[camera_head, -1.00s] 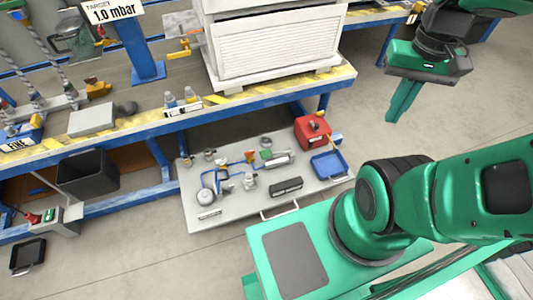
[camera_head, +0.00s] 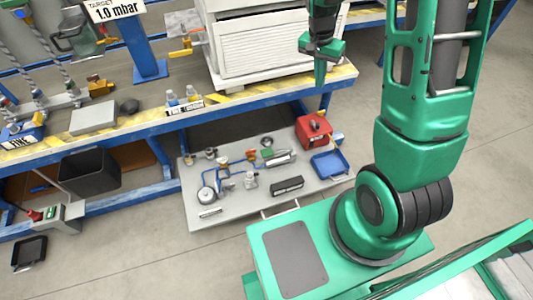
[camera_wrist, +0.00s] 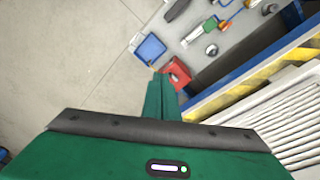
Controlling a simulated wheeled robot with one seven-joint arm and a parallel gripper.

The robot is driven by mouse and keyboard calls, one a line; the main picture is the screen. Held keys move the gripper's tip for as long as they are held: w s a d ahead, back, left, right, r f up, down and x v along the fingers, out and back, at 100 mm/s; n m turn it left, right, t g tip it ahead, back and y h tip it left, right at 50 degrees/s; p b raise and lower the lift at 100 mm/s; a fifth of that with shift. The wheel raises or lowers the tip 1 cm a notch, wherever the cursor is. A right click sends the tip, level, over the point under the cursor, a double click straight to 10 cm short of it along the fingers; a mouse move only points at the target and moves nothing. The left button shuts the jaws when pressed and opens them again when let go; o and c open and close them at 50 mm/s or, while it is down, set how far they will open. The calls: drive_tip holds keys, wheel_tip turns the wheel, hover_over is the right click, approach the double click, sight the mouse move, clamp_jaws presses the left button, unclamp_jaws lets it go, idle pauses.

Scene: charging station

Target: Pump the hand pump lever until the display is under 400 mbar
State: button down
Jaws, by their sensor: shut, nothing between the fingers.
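My gripper (camera_head: 320,72) points down, shut and empty, above the front edge of the workbench near the white louvred cabinet. In the wrist view its green fingers (camera_wrist: 160,95) are together with nothing between them. A sign reading "TARGET 1.0 mbar" (camera_head: 115,10) stands on a blue post at the upper left. I cannot pick out a pressure reading on a display. I cannot tell for certain which item is the hand pump or its lever. A small grey unit with red and green parts (camera_head: 50,213) is at the lower left, with a thin rod rising from it.
The blue-edged workbench (camera_head: 220,102) carries the louvred cabinet (camera_head: 275,52). A low grey board (camera_head: 230,215) holds fittings, a red box (camera_head: 313,130) and a blue tray (camera_head: 329,165). A dark bin (camera_head: 88,173) is under the bench.

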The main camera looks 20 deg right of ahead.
drive_tip(key=w+a+f, duration=0.3)
drive_tip(key=w+f, duration=0.1)
drive_tip(key=f, duration=0.3)
drive_tip(key=m, duration=0.4)
approach(266, 152)
drive_tip(key=shift+s+d+r+y, duration=0.25)
drive_tip(key=shift+s+r+y, duration=0.05)
drive_tip(key=shift+r, duration=0.15)
drive_tip(key=shift+f, duration=0.1)
drive_tip(key=shift+d+f, duration=0.15)
drive_tip(key=shift+f, duration=1.55)
drive_tip(key=shift+d+f, duration=0.15)
drive_tip(key=shift+f, duration=1.55)
drive_tip(key=shift+f, duration=0.1)
